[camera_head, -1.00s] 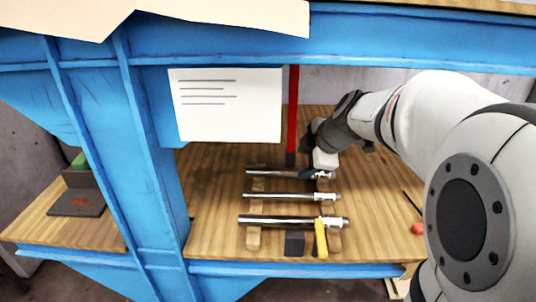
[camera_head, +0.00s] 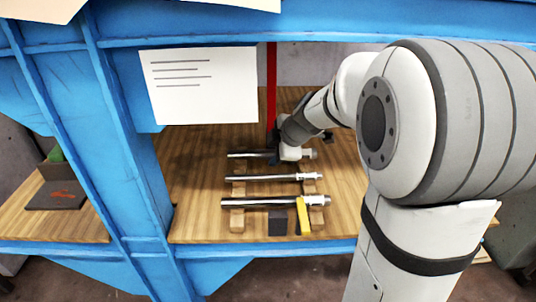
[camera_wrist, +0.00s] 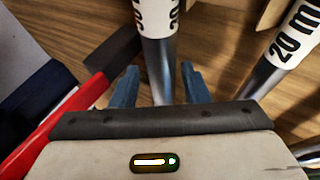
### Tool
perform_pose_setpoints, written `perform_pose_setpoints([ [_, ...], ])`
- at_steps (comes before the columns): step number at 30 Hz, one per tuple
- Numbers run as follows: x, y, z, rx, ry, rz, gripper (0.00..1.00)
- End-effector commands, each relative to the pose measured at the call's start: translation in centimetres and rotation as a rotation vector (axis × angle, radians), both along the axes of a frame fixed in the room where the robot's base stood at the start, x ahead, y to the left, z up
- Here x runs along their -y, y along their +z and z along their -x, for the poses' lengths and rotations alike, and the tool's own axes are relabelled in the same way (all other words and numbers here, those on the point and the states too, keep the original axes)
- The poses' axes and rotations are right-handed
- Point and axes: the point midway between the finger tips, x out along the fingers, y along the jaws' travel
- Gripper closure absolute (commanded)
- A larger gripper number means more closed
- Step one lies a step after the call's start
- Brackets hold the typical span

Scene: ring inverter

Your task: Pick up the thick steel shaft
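Three steel shafts lie side by side across wooden rests on the table: a far one (camera_head: 246,154), a middle one (camera_head: 258,178) and a near one (camera_head: 250,202). In the head view the near one looks thickest. My gripper (camera_head: 275,158) is down at the far shaft, right of its middle. In the wrist view my blue fingers (camera_wrist: 160,88) stand on both sides of a shaft (camera_wrist: 158,65) with gaps left, so it is open around it. Its label seems to read 30. The shaft beside it (camera_wrist: 265,75) reads 20.
A red upright bar (camera_head: 271,80) stands just behind the far shaft; a red strip (camera_wrist: 55,125) lies close left of my fingers. A dark block (camera_head: 278,225) and a yellow piece (camera_head: 303,216) sit at the near shaft. A blue frame (camera_head: 130,150) and a white sheet (camera_head: 205,85) hang in front.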

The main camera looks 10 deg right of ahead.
Motion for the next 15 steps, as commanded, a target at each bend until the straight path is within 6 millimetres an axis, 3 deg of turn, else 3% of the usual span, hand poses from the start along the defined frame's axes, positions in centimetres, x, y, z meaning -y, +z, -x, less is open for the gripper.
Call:
perform_pose_setpoints([
  [15,0.11,0.14,-0.08,0.003,-0.002,0.000,1.00],
])
